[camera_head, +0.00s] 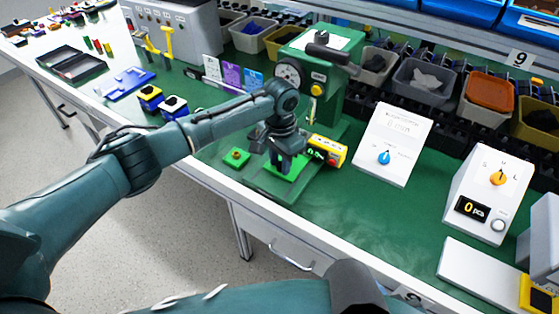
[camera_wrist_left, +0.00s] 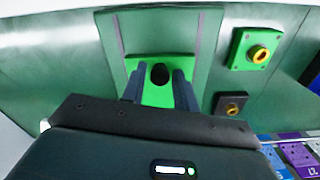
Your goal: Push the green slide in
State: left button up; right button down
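The green slide is a bright green plate that shows in the head view (camera_head: 294,167) on the base of the green press (camera_head: 321,92). In the left wrist view the slide (camera_wrist_left: 160,95) lies between two rails of a darker green track and carries a round black knob (camera_wrist_left: 160,74). My left gripper (camera_head: 284,163) points down over the slide. In the left wrist view its two fingers (camera_wrist_left: 159,84) stand apart, one on each side of the knob, with gaps visible; contact cannot be told. The fingers hide part of the slide. My right gripper is not in view.
A green block with a yellow-ringed button (camera_head: 237,156) sits left of the slide; a yellow box (camera_head: 327,150) is close on its right. White panels with a blue knob (camera_head: 384,157) and an orange knob (camera_head: 497,179) stand further right. Bins line the back.

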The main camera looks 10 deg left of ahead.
pick_arm(q)
jog(key=shift+o, duration=1.3)
notch_tip(320, 180, up, 13)
